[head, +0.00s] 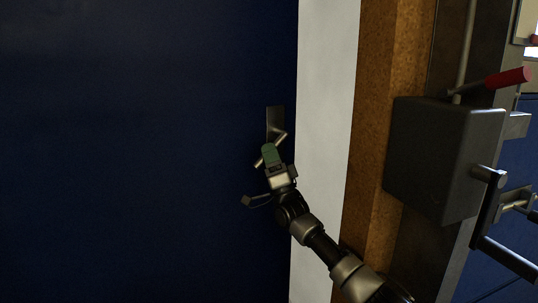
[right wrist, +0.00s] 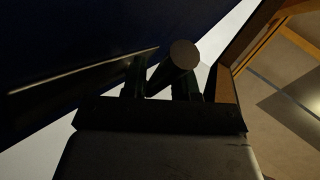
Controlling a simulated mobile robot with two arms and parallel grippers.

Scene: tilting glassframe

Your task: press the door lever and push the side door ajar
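The side door (head: 150,150) is a large dark blue panel filling the left of the head view. Its lever plate (head: 275,118) is near the door's right edge. The metal door lever (head: 281,135) slants down to the left from the plate, partly hidden by my right gripper (head: 268,156). In the right wrist view, the round end of the lever (right wrist: 184,54) shows at the two dark fingers of my right gripper (right wrist: 162,82). The fingers stand apart, with a light gap beside the lever. Firm contact cannot be told. My left gripper is out of view.
A white frame strip (head: 325,130) and a brown post (head: 385,70) stand right of the door. A dark grey box (head: 445,155) juts out there, with a red-handled lever (head: 507,78) above and metal bars (head: 489,205) beside it, near my right arm.

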